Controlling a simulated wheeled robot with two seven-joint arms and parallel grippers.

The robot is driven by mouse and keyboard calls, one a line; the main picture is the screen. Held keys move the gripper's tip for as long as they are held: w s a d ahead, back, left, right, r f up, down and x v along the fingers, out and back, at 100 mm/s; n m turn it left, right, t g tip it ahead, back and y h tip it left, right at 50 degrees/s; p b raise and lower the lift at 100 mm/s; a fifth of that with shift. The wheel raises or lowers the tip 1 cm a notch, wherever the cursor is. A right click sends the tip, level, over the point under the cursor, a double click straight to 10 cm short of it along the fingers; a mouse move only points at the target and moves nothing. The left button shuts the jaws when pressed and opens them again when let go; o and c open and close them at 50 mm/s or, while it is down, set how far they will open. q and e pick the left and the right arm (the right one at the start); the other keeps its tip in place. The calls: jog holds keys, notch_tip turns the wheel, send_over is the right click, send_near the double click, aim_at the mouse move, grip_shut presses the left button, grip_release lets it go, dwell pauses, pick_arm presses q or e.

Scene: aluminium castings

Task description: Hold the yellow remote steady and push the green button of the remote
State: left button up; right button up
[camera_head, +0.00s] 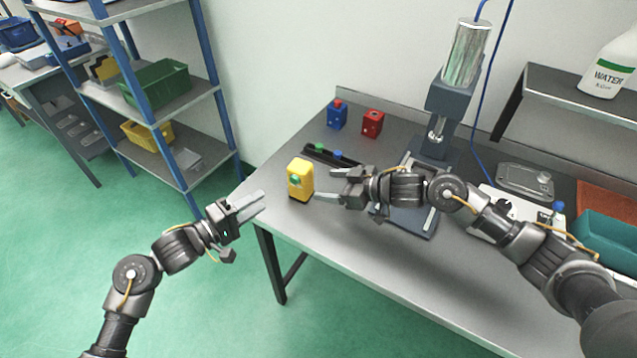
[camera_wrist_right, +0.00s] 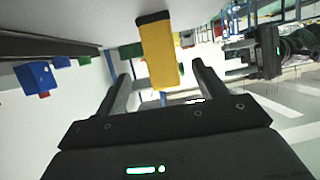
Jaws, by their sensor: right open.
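The yellow remote (camera_head: 301,187) stands upright near the left edge of the grey workbench. Its green button (camera_head: 295,181) faces left, towards my left gripper. My right gripper (camera_head: 317,184) is open just right of the remote, its fingers pointing at it. In the right wrist view the remote (camera_wrist_right: 160,52) shows ahead, between the lines of the two open fingers (camera_wrist_right: 160,74); the green button is hidden there. My left gripper (camera_head: 264,200) is left of the remote, off the bench edge, with a gap between its fingers and nothing in it. It also shows in the right wrist view (camera_wrist_right: 262,52).
A blue box (camera_head: 337,116) and a red box (camera_head: 372,124) stand behind. A dark holder (camera_head: 345,160) with green and blue pieces lies close behind the remote. A press (camera_head: 440,120) stands to the right. A shelf rack (camera_head: 165,100) is at left.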

aim_at(301, 183)
jog(key=x, duration=1)
jog(key=shift+a, duration=0.1)
jog(key=c, duration=1.1)
pick_arm(q)
grip_shut()
pick_arm(e)
jog(key=shift+c, duration=0.2)
dwell(0.5)
